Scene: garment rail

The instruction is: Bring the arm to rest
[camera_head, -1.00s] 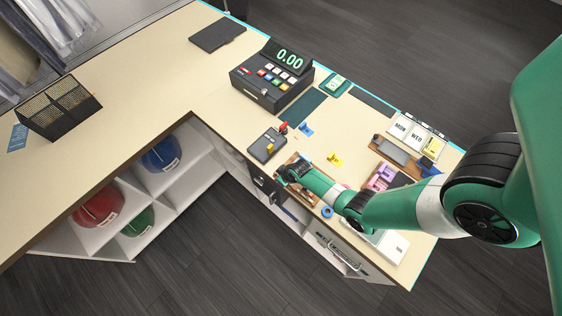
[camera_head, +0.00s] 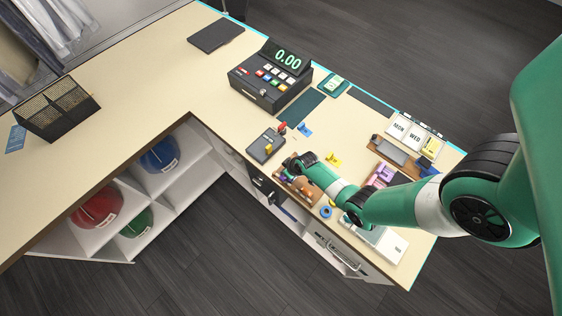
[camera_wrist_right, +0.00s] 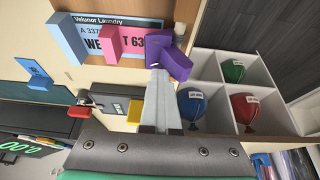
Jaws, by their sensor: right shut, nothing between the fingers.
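My right arm (camera_head: 400,207) comes in from the right of the head view and reaches over the counter. Its wrist end (camera_head: 296,163) is above a small wooden tray, and the fingers are hard to make out there. In the right wrist view my right gripper (camera_wrist_right: 161,92) is shut and empty. Its tips appear just below purple pegs (camera_wrist_right: 168,58) in the picture; whether they touch cannot be told. My left gripper is not in view.
The wooden tray (camera_head: 283,186) sits at the counter's inner edge, beside a small grey device (camera_head: 266,146). A cash register (camera_head: 262,88) stands behind. Cubbies below hold red (camera_head: 97,207), blue (camera_head: 160,155) and green (camera_head: 137,222) bags. The left counter (camera_head: 135,90) is mostly clear.

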